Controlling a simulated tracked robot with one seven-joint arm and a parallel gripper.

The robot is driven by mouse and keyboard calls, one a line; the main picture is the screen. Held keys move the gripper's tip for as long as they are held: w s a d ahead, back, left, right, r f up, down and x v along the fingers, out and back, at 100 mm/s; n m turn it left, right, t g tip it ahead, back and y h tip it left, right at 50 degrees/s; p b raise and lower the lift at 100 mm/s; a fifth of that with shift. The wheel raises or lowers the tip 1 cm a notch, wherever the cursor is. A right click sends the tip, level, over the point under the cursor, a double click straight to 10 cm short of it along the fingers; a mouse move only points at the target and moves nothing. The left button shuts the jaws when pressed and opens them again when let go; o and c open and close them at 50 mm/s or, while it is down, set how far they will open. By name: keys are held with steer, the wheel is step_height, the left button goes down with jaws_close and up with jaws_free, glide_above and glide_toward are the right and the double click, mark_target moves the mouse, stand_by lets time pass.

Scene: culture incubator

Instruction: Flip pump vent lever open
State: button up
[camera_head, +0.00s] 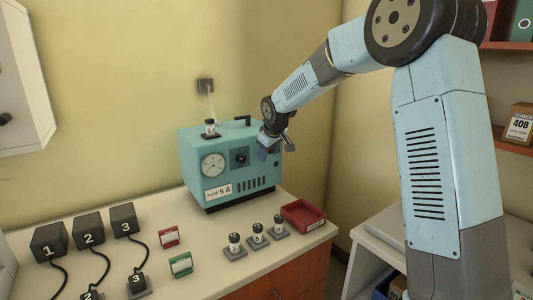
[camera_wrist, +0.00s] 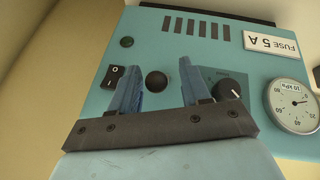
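The teal pump box (camera_head: 230,165) stands on the bench against the wall, with a gauge, a dial and vent slots on its front. My gripper (camera_head: 268,152) is at the box's upper right front corner. In the wrist view my gripper (camera_wrist: 158,62) is open, its two blue fingers spread and pointing at the panel. A round black knob (camera_wrist: 156,82) shows between the fingers; it may be the vent lever seen end-on, but I cannot tell. No contact with it is clear. A rocker switch (camera_wrist: 115,77) lies left of the fingers and a dial (camera_wrist: 230,89) to the right.
The gauge (camera_wrist: 293,105) and fuse label (camera_wrist: 271,43) are farther right. On the bench are several numbered black blocks (camera_head: 88,229), a red holder (camera_head: 169,236), a green holder (camera_head: 181,265), small vials (camera_head: 235,243) and a red tray (camera_head: 303,215).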

steer(key=shift+d+r, duration=0.1)
steer(key=shift+r, duration=0.1)
steer(key=v, duration=1.3)
steer(key=shift+s, duration=0.15)
